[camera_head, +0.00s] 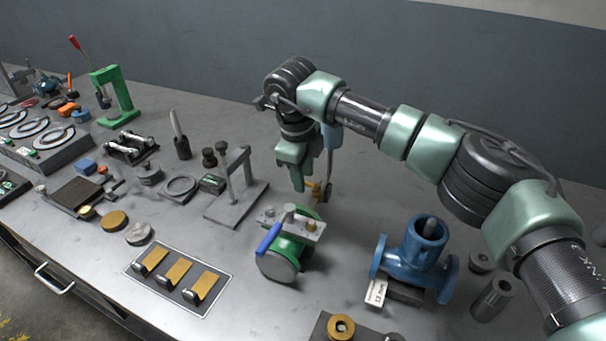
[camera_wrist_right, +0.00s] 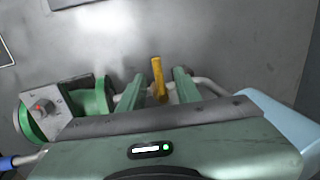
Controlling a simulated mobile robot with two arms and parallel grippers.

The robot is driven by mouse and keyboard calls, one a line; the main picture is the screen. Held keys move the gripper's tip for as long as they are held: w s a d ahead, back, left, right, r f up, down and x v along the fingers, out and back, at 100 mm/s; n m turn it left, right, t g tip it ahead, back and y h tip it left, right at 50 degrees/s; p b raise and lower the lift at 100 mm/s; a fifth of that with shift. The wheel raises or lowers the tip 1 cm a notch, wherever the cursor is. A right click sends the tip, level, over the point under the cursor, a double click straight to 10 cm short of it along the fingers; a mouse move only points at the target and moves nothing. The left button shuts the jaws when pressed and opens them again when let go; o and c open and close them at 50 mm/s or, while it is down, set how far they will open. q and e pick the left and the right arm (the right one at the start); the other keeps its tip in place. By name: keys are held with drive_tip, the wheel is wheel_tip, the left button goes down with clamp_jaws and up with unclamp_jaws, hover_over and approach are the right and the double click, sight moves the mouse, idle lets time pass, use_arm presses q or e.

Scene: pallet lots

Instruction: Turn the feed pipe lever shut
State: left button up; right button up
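A yellow lever (camera_head: 314,187) stands on a thin pipe behind the green valve body (camera_head: 284,262). In the right wrist view the yellow lever (camera_wrist_right: 158,78) is upright between my fingers, with a gap on each side. The green valve body also has a blue-handled lever (camera_head: 268,239) on its top plate, pointing toward the front left. No label shows which lever is the feed pipe's. My right gripper (camera_head: 303,183) points down at the yellow lever. In the right wrist view the gripper (camera_wrist_right: 160,88) is open around it. My left gripper is not in view.
A blue flanged valve (camera_head: 415,255) with a paper tag stands to the right. A grey stand (camera_head: 238,195) is close on the left. The bench behind the gripper is clear up to the wall.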

wheel_tip(320, 180, up, 8)
drive_tip(key=s, duration=0.1)
drive_tip(key=shift+s+a+f+b, duration=0.2)
drive_tip(key=shift+a+b, duration=0.1)
drive_tip(key=shift+b, duration=0.15)
idle(0.3)
